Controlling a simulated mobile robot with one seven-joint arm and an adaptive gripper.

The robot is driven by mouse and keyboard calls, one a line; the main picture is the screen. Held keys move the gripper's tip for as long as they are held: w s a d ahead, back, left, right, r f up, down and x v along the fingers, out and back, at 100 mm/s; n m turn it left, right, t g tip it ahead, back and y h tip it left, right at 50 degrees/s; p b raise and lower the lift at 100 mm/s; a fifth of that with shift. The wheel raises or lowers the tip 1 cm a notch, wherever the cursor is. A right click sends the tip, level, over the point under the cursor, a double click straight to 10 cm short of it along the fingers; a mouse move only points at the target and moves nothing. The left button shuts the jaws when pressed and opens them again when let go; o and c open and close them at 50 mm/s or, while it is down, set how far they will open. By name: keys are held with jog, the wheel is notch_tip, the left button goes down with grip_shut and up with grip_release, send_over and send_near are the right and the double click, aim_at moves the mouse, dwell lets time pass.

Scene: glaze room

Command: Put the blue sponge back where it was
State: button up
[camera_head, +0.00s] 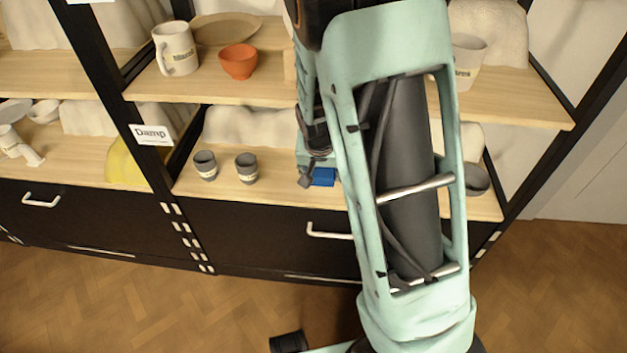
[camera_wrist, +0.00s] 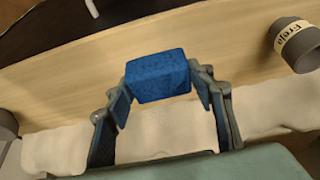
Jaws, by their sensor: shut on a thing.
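The blue sponge (camera_head: 323,177) is over the lower wooden shelf (camera_head: 275,195), partly hidden by my arm in the head view. In the wrist view the sponge (camera_wrist: 158,80) sits between the two fingers of my gripper (camera_wrist: 163,92), and the gripper is shut on it. My gripper (camera_head: 311,174) is only partly visible in the head view, at the sponge's left side. I cannot tell whether the sponge touches the shelf or is just above it.
Two grey cups (camera_head: 205,165) (camera_head: 247,168) stand left of the sponge. A labelled cup (camera_wrist: 297,46) is at the right in the wrist view. An upper shelf (camera_head: 215,88) with a mug and bowls is above. Pale lumpy forms (camera_head: 245,127) line the back.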

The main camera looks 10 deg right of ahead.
aim_at(315, 190)
jog(key=w+f, duration=0.1)
jog(key=w+a+f, duration=0.1)
jog(key=shift+f+b, duration=0.35)
jog(key=shift+w+f+b, duration=0.15)
jog(key=shift+f+b, duration=0.1)
jog(key=shift+f, duration=0.6)
jog(key=shift+w+f+b, duration=0.1)
jog(key=shift+f+b, duration=0.1)
jog(key=shift+f, duration=0.6)
jog(key=shift+f, duration=0.15)
jog(key=o, duration=1.3)
